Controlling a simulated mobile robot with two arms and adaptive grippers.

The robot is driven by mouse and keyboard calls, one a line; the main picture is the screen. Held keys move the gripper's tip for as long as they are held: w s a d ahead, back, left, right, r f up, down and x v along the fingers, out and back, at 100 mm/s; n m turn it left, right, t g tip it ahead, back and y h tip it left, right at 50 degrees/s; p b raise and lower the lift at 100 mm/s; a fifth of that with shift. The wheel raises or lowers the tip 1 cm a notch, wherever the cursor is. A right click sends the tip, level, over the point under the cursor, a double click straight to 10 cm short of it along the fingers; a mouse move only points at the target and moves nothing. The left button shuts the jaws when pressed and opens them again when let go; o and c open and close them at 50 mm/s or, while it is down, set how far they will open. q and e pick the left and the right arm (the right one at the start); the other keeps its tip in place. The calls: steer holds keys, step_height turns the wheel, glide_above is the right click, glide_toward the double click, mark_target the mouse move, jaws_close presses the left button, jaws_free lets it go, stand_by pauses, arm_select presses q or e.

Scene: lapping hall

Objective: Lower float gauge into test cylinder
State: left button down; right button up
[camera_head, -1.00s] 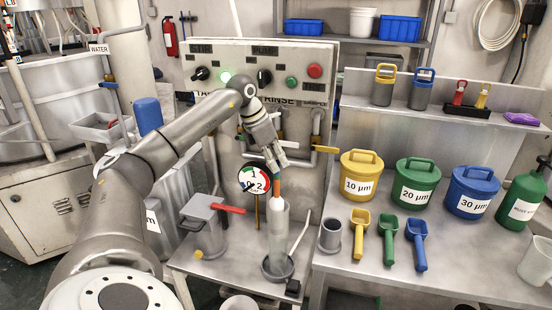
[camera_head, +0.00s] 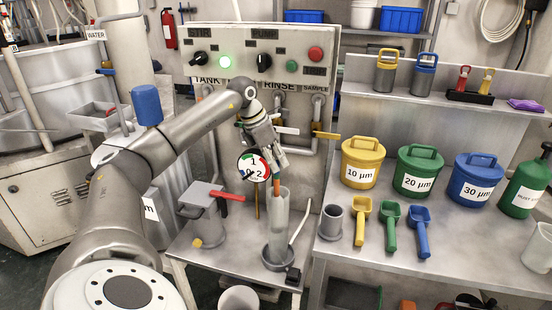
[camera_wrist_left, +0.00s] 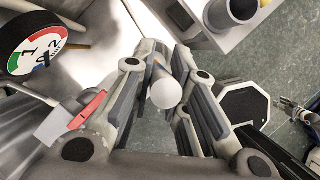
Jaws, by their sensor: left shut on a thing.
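The float gauge (camera_head: 276,185) shows as an orange stem at the mouth of the clear test cylinder (camera_head: 279,222). Its lower part appears to be inside the cylinder, though the clear wall makes its depth hard to read. The cylinder stands upright in a grey round base on the small metal table. My left gripper (camera_head: 273,163) is just above the cylinder's mouth, shut on the upper part of the gauge. In the left wrist view the gauge's white round end (camera_wrist_left: 166,93) shows between the fingers (camera_wrist_left: 160,100).
A round dial (camera_head: 253,168) stands just behind the gripper. A grey device with a red lever (camera_head: 228,196) is left of the cylinder. A thin pale rod (camera_head: 300,222) leans right beside it. A grey cup (camera_head: 331,222) and scoops (camera_head: 390,225) are farther right.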

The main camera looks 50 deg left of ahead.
mark_target(276, 187)
arm_select(q)
steer(key=shift+f+b, duration=2.65)
steer(key=shift+f, duration=2)
steer(key=shift+f, duration=0.2)
steer(key=c, duration=1.3)
jaws_free()
steer(key=shift+c, duration=0.2)
